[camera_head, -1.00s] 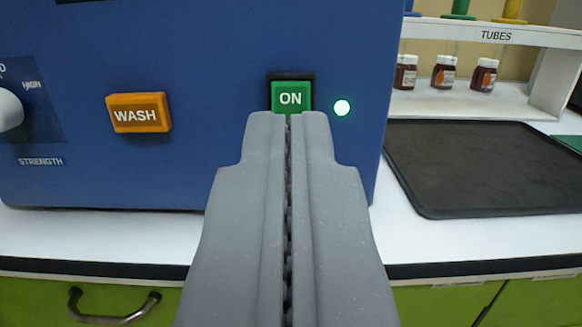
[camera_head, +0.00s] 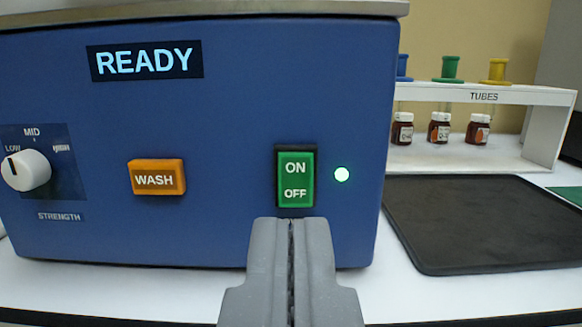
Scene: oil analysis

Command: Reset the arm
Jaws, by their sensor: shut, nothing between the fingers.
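My gripper (camera_head: 291,222) is shut and empty, its fingertips just below the green ON/OFF switch (camera_head: 295,180) in the picture. Whether the tips touch the machine front cannot be told. The switch sits on the front of a blue machine (camera_head: 235,120). The machine's display (camera_head: 145,60) reads READY. An orange WASH button (camera_head: 156,178) is left of the switch. A white STRENGTH knob (camera_head: 26,170) is at the far left, its mark near LOW.
A white rack (camera_head: 553,130) labelled TUBES stands at the back right, with coloured-capped tubes and several small brown bottles (camera_head: 440,127). A black tray (camera_head: 480,225) lies on the white counter (camera_head: 400,295) right of the machine.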

